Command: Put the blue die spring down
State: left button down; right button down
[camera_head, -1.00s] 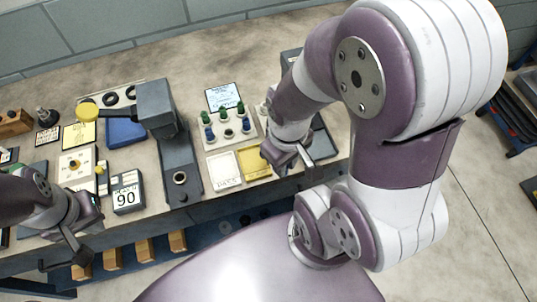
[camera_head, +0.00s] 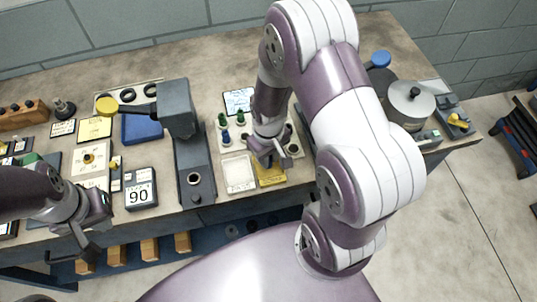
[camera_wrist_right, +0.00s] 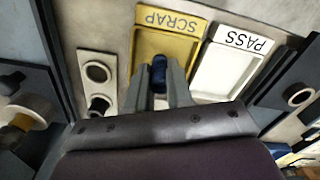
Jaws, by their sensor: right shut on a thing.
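The blue die spring (camera_wrist_right: 159,70) is pinched between the fingers of my right gripper (camera_wrist_right: 160,76) in the right wrist view. It is over the yellow SCRAP tray (camera_wrist_right: 184,50); whether it touches the tray floor I cannot tell. The white PASS tray (camera_wrist_right: 222,78) lies beside it. In the head view my right gripper (camera_head: 268,158) is above the yellow tray (camera_head: 271,178), with the white tray (camera_head: 239,174) just left; the spring is not clear there. My left gripper (camera_head: 82,238) is at the bench's front edge, fingers apart and empty.
A rack with green and blue springs (camera_head: 224,138) stands behind the trays, partly hidden by my right arm. A round metal pot (camera_head: 410,102) stands at the right end.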

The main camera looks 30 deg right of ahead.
jog(key=shift+f, duration=0.15)
jog(key=c, duration=1)
grip_release()
notch_tip(320, 180, up, 12)
jog(key=shift+m+t, duration=0.7)
jog(key=shift+m, duration=0.1)
jog(key=shift+s+a+r, duration=0.1)
jog(key=shift+s+a, duration=0.3)
jog(key=shift+s, duration=0.3)
jog(key=shift+s+a+r, duration=0.1)
jog(key=shift+s+a, duration=0.35)
jog(key=shift+s, duration=0.3)
jog(key=shift+s+a+r, duration=0.1)
jog(key=shift+s+a, duration=0.3)
jog(key=shift+s, duration=0.3)
